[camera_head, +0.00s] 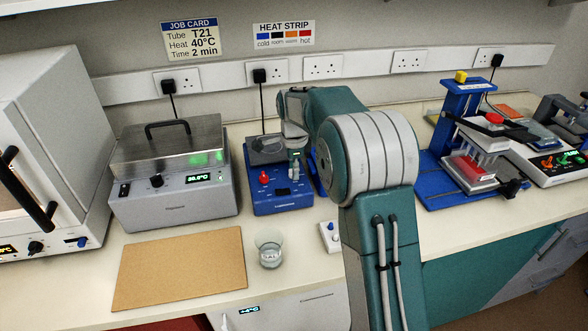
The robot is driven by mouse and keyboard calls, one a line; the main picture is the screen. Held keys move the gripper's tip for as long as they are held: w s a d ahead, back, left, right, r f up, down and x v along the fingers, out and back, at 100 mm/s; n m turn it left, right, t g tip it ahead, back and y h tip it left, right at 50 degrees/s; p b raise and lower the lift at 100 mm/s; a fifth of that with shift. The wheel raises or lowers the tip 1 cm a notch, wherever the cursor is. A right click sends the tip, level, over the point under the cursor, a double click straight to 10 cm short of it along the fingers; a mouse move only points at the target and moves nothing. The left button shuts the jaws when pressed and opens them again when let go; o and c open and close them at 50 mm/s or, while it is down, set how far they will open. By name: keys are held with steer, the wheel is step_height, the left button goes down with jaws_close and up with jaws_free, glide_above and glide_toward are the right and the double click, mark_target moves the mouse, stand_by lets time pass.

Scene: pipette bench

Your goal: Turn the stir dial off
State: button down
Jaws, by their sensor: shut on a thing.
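A blue stirrer unit (284,208) stands on the bench left of my arm, with a dark plate (263,150) on top. A red dial (264,177) sits at the left of its sloped front panel. My gripper (295,174) points down at the right part of this panel, where its small fingers are shut on the stir dial. The dial itself is mostly hidden by the fingers, so its pointer setting cannot be read. A small dark patch (283,191) shows between the two dial positions.
A grey lidded bath (173,205) stands to the left, a brown board (180,268) in front. A glass beaker (269,250) and a small white switch box (330,237) stand near the front edge. A blue press frame (433,160) is right of my arm.

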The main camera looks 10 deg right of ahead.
steer(key=shift+a+n, duration=0.15)
steer(key=shift+n, duration=0.15)
stand_by(0.4)
steer(key=n, duration=0.3)
steer(key=shift+f+n, duration=0.1)
steer(key=shift+n, duration=0.2)
steer(key=n, duration=0.4)
steer(key=shift+n, duration=0.3)
steer(key=n, duration=0.9)
steer(key=shift+f, duration=0.1)
steer(key=shift+c, duration=2.1)
jaws_free()
